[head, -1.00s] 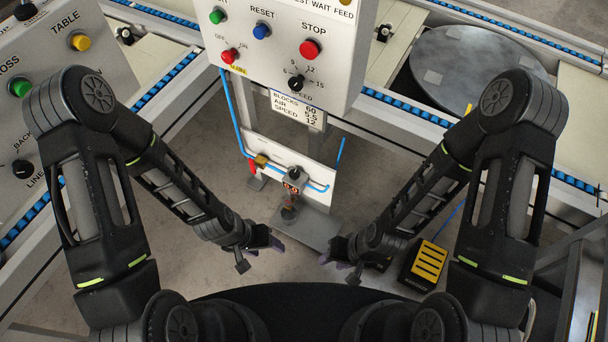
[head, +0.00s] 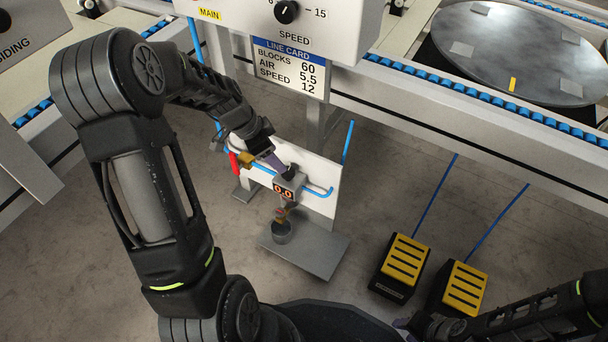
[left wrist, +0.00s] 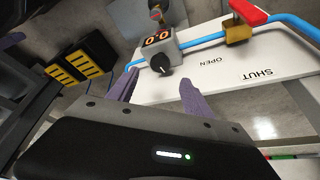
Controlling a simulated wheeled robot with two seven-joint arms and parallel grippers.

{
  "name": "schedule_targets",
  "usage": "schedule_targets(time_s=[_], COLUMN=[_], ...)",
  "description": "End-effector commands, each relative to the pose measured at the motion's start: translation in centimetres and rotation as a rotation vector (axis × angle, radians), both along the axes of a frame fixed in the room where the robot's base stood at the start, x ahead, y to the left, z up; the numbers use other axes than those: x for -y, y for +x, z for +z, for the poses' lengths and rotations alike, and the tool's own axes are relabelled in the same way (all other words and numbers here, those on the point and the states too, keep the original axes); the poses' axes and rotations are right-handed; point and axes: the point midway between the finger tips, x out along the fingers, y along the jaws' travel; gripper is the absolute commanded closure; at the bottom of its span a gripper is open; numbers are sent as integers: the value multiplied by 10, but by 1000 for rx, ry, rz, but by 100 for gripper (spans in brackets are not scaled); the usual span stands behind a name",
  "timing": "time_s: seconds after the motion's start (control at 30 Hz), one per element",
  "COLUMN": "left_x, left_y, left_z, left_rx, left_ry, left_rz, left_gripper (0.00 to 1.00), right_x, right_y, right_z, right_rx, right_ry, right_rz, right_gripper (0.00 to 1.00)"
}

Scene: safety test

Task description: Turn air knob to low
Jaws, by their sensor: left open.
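The air regulator (head: 289,184) is a small grey box on a white panel, with a display reading 0.0. Its black air knob (head: 291,171) is on top, partly hidden by my left gripper (head: 277,166) in the head view. In the left wrist view the knob (left wrist: 160,61) is in plain sight, just beyond the fingertips of my left gripper (left wrist: 155,88). Those purple fingers are open, with nothing between them; the knob lies ahead of the gap. My right gripper (head: 405,326) is low at the bottom of the head view; its jaws are unclear.
A brass valve (left wrist: 238,32) with a red handle (left wrist: 248,12) is on the blue pipe, near OPEN and SHUT labels. A line card (head: 290,68) reads AIR 5.5. Two yellow-topped pedals (head: 404,262) (head: 465,287) stand on the floor. The control box (head: 350,35) overhangs above.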

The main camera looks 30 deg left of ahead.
Motion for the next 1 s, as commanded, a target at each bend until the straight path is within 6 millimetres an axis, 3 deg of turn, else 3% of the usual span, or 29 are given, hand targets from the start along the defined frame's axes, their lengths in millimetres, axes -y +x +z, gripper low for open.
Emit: schedule_targets(time_s=[0.37, 0.8, 1.0], left_x=[2, 16, 18], left_y=[2, 21, 25], left_z=[-6, -64, -72], left_rx=[-2, -3, -2], left_ry=[-1, -1, -1], left_rz=[1, 0, 1], left_gripper=[41, 41, 41], right_x=[0, 0, 0], right_y=[1, 5, 5], right_z=[-2, -27, -28], right_rx=[1, 10, 10], right_ry=[0, 0, 1], right_rz=[1, -5, -5], right_gripper=[64, 64, 64])
